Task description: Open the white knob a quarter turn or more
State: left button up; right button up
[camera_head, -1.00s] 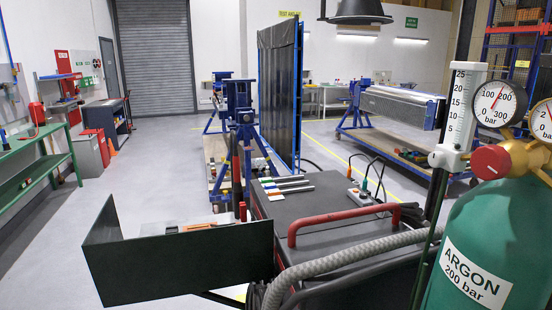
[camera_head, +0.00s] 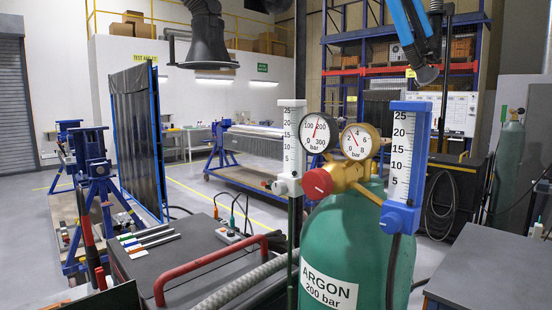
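A green argon cylinder (camera_head: 345,245) stands at centre right with a brass regulator (camera_head: 345,177) on top. The regulator carries a red knob (camera_head: 317,183) and two round gauges. Left of it is a white flowmeter (camera_head: 292,140) with an upright scale tube. The white knob (camera_head: 279,187) appears to sit low on this flowmeter's body; its turn angle is too small to tell. To the right is a blue flowmeter (camera_head: 404,150) with a blue knob (camera_head: 391,226). Neither of my grippers is in view.
A dark welding cart (camera_head: 190,255) with a red handle (camera_head: 205,265) stands in front, left of the cylinder. A grey hose (camera_head: 240,282) runs along it. A grey tabletop (camera_head: 490,270) is at lower right. A dark fume hood (camera_head: 206,40) hangs above.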

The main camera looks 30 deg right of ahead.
aim_at(278, 188)
jog(key=i+j+z, duration=0.1)
jog(key=j+z, duration=0.15)
jog(key=z, duration=0.15)
jog(key=j+z, duration=0.25)
jog(key=z, duration=0.15)
jog(key=j+z, duration=0.6)
jog(key=z, duration=0.2)
